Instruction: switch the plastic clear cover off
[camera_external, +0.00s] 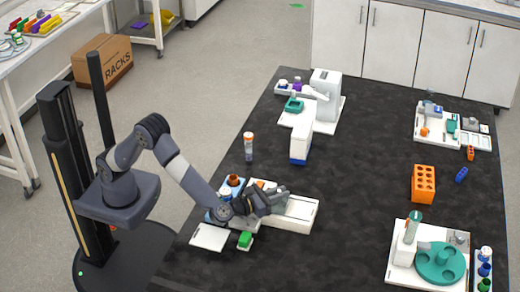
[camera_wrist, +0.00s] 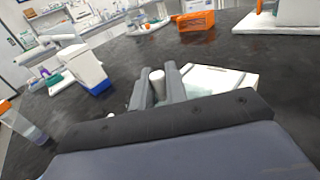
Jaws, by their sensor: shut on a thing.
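My gripper (camera_external: 277,199) is low over a white box-shaped device (camera_external: 299,221) near the table's front. In the wrist view, my gripper's fingers (camera_wrist: 158,88) are closed around a pale grey, upright cylindrical piece (camera_wrist: 157,79). I cannot tell whether this piece belongs to the clear cover. The white device (camera_wrist: 238,75) also shows in the wrist view, just right of the fingers, with a pale greenish area beside them. The clear cover's outline cannot be made out, and my arm hides part of the device.
A vial with an orange cap (camera_external: 248,150) stands close behind my gripper. A white-and-blue instrument (camera_external: 300,145) is behind. An orange rack (camera_external: 423,184) stands right, with clear black tabletop between.

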